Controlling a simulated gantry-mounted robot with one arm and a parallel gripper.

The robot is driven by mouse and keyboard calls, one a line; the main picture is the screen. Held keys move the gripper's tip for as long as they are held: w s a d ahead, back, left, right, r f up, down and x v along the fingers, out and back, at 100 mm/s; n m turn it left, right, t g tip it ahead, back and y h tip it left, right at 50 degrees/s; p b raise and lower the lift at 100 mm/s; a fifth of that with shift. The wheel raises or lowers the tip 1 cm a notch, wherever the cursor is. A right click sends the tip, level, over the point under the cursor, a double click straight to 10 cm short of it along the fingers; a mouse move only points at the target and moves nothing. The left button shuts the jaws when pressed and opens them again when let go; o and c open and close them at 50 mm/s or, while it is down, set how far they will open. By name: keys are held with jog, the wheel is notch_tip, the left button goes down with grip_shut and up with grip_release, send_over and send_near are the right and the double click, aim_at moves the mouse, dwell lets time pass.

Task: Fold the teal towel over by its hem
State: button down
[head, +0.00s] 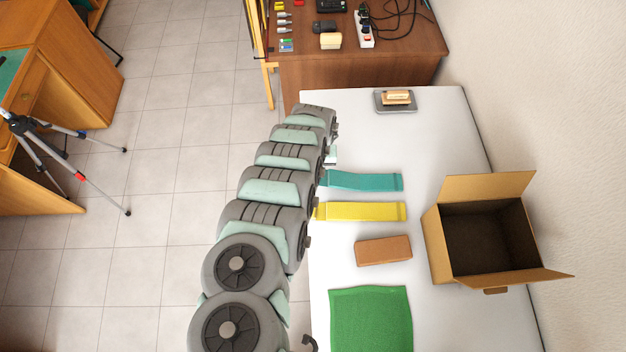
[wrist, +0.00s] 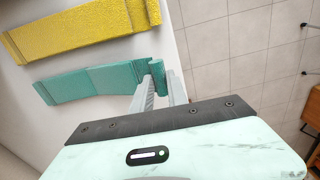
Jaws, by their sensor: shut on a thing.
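The teal towel (head: 365,181) lies as a long narrow strip across the white table, its left end near the table's left edge. In the wrist view, the towel (wrist: 100,80) has a hem end standing up between my fingers. My gripper (wrist: 158,77) is shut on that end, right at the table edge. In the head view my arm hides most of the gripper and the towel's left end.
A yellow towel (head: 362,211) lies parallel beside the teal one. A brown brick (head: 383,251), a green cloth (head: 371,322) and an open cardboard box (head: 437,243) are nearby. A grey tray (head: 380,106) sits at the far end. White table is bare between them.

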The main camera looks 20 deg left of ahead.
jog(key=shift+w+d+r+p, duration=0.1)
jog(key=shift+d+r+p, duration=0.1)
jog(key=shift+r+p, duration=0.3)
jog(key=shift+w+d+r+p, duration=0.1)
jog(key=shift+d+r+p, duration=0.1)
jog(key=shift+r, duration=0.5)
jog(key=shift+f, duration=0.1)
jog(key=d+r+p, duration=0.1)
jog(key=w+d+r+p, duration=0.1)
jog(key=r, duration=0.1)
jog(key=shift+d+r, duration=0.15)
jog(key=shift+r, duration=0.05)
jog(key=d+r+p, duration=0.1)
jog(key=w+d+r+p, duration=0.1)
jog(key=d, duration=0.1)
jog(key=shift+w+r, duration=0.15)
jog(key=shift+r, duration=0.15)
